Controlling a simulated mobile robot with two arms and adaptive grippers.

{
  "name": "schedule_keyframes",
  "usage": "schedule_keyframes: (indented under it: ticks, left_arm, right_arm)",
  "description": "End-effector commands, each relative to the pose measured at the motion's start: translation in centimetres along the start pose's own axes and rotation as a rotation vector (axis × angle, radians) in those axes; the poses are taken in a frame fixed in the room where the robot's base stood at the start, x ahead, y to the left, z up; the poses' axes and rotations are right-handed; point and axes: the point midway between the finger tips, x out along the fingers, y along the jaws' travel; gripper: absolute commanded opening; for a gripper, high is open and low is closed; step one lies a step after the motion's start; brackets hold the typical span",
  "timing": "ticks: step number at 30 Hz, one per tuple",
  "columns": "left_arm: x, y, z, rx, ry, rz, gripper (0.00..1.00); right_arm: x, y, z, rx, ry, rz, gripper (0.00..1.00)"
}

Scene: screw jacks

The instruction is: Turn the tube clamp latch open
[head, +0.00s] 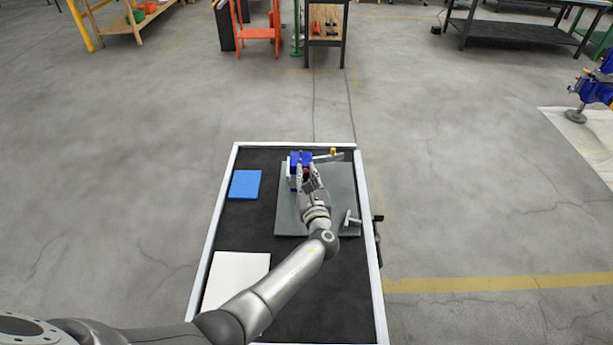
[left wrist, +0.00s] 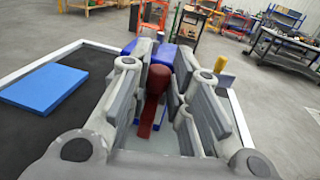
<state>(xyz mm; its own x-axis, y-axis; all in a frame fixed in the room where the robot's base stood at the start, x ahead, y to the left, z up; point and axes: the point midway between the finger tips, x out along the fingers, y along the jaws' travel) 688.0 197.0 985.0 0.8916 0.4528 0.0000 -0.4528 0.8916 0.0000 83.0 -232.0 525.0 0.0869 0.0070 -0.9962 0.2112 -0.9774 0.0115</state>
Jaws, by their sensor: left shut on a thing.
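The tube clamp (head: 301,157) is a blue block near the far end of the grey plate (head: 285,222). It also shows in the left wrist view (left wrist: 186,60), beyond my fingers. Its red latch (left wrist: 158,78) has a rounded dark red end and a red strip below it. My left gripper (left wrist: 160,85) is at the near side of the clamp, one finger on each side of the red latch, and is shut on it. The fingers hide part of the clamp and the exact contact. My right gripper is in neither view.
A metal bar with a yellow end (head: 332,153) lies beside the clamp on the right. A grey T-shaped handle (head: 351,219) stands at the plate's right edge. A blue pad (head: 245,184) and a white panel (head: 236,278) lie on the black, white-rimmed table (head: 216,216).

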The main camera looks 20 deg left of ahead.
Motion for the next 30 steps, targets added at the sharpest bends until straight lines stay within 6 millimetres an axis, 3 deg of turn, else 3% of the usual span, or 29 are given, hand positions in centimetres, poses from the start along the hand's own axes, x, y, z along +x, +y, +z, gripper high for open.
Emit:
schedule_keyframes:
  ticks: [4,13,14,18,30]
  left_arm:
    - [0.05,-0.20,-0.29,-0.003,-0.001,0.055,0.00]
    - [0.02,-0.16,0.03,-0.001,0.000,0.071,0.00]
    - [0.02,-0.16,0.04,-0.001,0.000,0.071,0.21]
    - [0.02,-0.15,0.03,-0.001,0.000,0.071,0.39]
    - [-0.41,-0.18,-0.08,0.000,0.001,0.070,0.40]
  right_arm:
    - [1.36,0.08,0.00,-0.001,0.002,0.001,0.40]
    - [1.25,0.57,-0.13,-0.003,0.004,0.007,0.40]
    - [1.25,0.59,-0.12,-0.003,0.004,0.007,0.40]
    - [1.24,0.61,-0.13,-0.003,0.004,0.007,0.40]
    - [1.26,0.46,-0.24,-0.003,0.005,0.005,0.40]
